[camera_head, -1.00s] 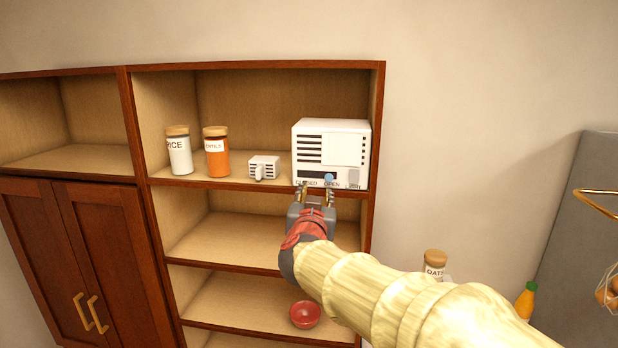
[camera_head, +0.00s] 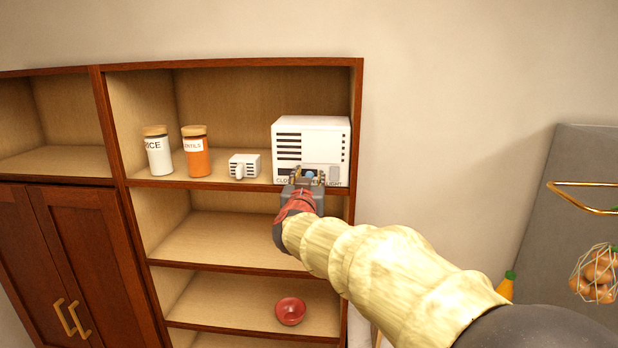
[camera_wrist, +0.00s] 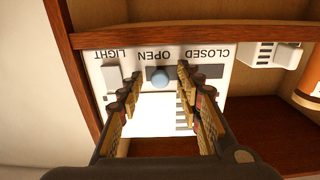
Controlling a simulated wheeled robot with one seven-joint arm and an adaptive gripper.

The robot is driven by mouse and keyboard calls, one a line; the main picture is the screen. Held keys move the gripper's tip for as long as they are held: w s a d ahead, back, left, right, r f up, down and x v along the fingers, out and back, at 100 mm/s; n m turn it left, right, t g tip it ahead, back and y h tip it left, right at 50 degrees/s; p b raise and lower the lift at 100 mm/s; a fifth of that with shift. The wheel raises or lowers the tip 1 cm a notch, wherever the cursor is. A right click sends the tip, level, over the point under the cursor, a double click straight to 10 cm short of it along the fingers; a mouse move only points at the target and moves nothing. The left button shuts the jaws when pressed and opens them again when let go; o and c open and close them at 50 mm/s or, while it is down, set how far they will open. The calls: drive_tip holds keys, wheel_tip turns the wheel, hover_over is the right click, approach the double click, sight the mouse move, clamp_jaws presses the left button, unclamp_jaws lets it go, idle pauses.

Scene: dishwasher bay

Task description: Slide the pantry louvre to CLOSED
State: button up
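The white pantry louvre box (camera_head: 338,130) stands on the upper shelf, with dark slats and a slot along its lower front. Its blue round knob (camera_head: 310,174) shows between my fingers; in the wrist view, which is upside down, the knob (camera_wrist: 160,77) sits in the dark slot by the OPEN label. The CLOSED label (camera_wrist: 206,52) is at the slot's other end, on the right there. My gripper (camera_head: 309,177) is at the front of the box. In the wrist view its fingers (camera_wrist: 158,84) are apart, one on each side of the knob, with gaps visible.
A LIGHT switch (camera_wrist: 112,76) is beside the slot. A smaller white slatted box (camera_head: 244,166), a lentils jar (camera_head: 196,155) and a rice jar (camera_head: 157,155) stand left on the same shelf. A red bowl (camera_head: 290,311) sits lower. The shelf edge (camera_head: 230,187) runs below the louvre.

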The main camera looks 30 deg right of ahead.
drive_tip(key=shift+c, duration=0.2)
drive_tip(key=c, duration=0.8)
clamp_jaws()
